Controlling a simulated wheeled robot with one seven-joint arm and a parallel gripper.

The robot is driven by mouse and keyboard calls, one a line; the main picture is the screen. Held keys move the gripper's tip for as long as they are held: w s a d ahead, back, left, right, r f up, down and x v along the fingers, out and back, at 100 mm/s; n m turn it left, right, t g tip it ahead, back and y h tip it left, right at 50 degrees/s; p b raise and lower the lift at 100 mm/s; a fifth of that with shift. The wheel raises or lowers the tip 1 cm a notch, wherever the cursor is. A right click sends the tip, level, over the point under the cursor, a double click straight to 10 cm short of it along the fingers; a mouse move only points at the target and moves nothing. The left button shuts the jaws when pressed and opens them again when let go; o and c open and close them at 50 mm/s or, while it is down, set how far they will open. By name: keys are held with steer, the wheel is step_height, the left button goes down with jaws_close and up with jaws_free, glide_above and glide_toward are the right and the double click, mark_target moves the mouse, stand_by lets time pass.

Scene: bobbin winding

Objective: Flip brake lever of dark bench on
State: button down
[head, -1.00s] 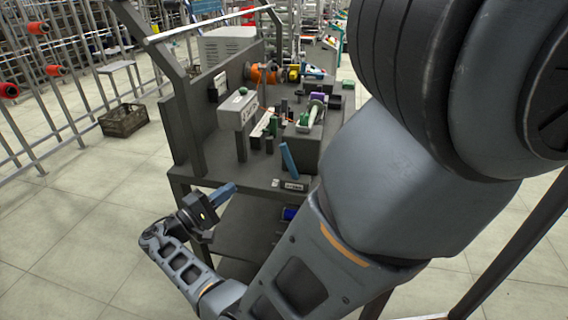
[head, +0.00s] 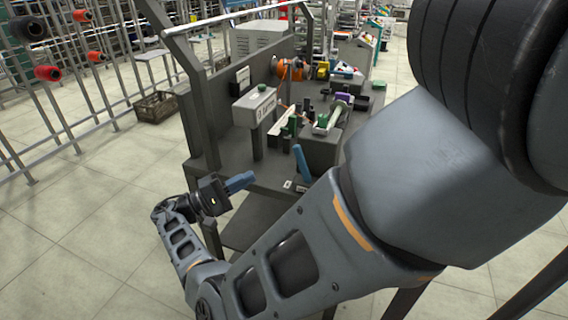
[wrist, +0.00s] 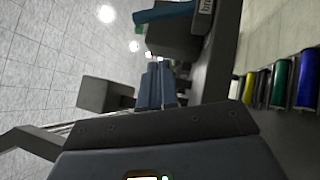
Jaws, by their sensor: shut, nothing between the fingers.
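The dark bench (head: 225,150) stands ahead in the head view. Its brake lever, a blue bar (head: 302,163), rises tilted from the bench's near end. In the wrist view the blue lever (wrist: 165,12) lies at the top, next to a white label (wrist: 205,7) with partly cut-off lettering. My gripper (head: 252,177) has blue fingers and is shut and empty. It is left of the lever in the head view, apart from it, by the bench's near left edge. In the wrist view the fingertips (wrist: 158,66) point towards the bench, below the lever.
A grey box (head: 254,107) on a post and a green-and-white winding unit (head: 330,118) stand on the bench. Yellow, green and blue rolls (wrist: 279,85) show at right in the wrist view. A crate (head: 155,107) stands on the floor left.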

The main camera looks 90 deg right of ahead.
mark_target(303, 165)
steer(key=p+x, duration=0.1)
steer(key=x, duration=0.2)
steer(key=p+x, duration=0.1)
steer(key=x, duration=0.3)
steer(key=shift+w+r, duration=0.1)
steer(key=shift+r, duration=0.1)
steer(key=shift+s+a+r+p, duration=0.1)
steer(key=shift+s+r+p, duration=0.1)
steer(key=shift+s+p, duration=0.3)
steer(key=shift+s+a+r+p, duration=0.1)
steer(key=shift+s+r+p, duration=0.1)
steer(key=shift+s+p, duration=0.3)
steer(key=shift+s+a+r+p, duration=0.1)
steer(key=shift+s+p, duration=0.1)
steer(key=shift+s, duration=0.35)
steer(key=shift+s+a+r+p, duration=0.1)
steer(key=shift+s+p, duration=0.1)
steer(key=shift+s, duration=0.3)
steer(key=shift+s+m+b, duration=0.1)
steer(key=shift+m+b, duration=0.2)
steer(key=shift+b, duration=0.15)
